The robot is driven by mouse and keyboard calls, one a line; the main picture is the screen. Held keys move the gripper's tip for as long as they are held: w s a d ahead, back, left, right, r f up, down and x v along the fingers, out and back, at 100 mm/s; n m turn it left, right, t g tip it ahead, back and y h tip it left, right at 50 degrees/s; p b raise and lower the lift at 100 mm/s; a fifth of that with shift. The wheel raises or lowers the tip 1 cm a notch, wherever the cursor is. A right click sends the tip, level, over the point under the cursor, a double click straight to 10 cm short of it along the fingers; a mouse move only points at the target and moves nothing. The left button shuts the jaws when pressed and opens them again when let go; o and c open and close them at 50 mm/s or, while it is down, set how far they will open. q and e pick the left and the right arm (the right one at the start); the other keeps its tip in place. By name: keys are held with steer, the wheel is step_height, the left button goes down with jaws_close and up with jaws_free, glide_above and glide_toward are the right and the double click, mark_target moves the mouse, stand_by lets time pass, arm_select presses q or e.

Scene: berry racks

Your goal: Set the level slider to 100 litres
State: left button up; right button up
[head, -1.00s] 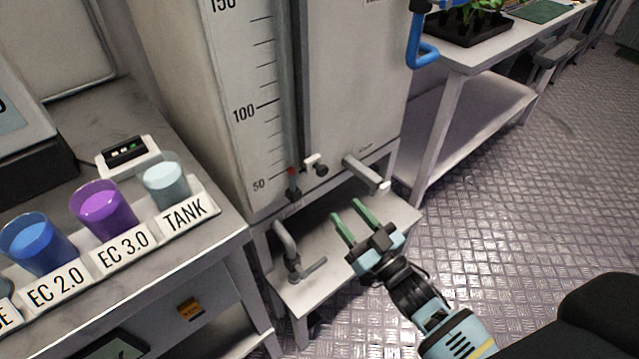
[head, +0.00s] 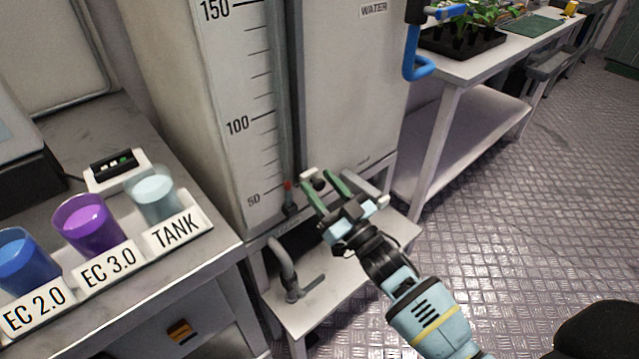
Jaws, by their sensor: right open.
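The tank's level scale (head: 240,125) shows marks 50, 100 and 150 beside a dark vertical rail (head: 279,95). A small red marker (head: 288,185) sits low on the rail, close to the 50 mark and well below 100. My right gripper (head: 317,178) is open and empty. Its two green fingers point up toward the tank front, and the knob appears between their tips; I cannot tell whether they touch it. My left gripper is not in view.
A grey pipe with a tap handle (head: 293,290) stands on the low shelf (head: 350,270) below the tank. A bench with cups in a labelled tray (head: 180,232) is at left. A blue pipe (head: 413,62) and a plant table (head: 480,70) are at right.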

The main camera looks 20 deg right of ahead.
mark_target(321, 180)
steer(key=shift+w+a+r, duration=0.15)
steer(key=shift+w+r, duration=0.05)
steer(key=shift+w, duration=0.2)
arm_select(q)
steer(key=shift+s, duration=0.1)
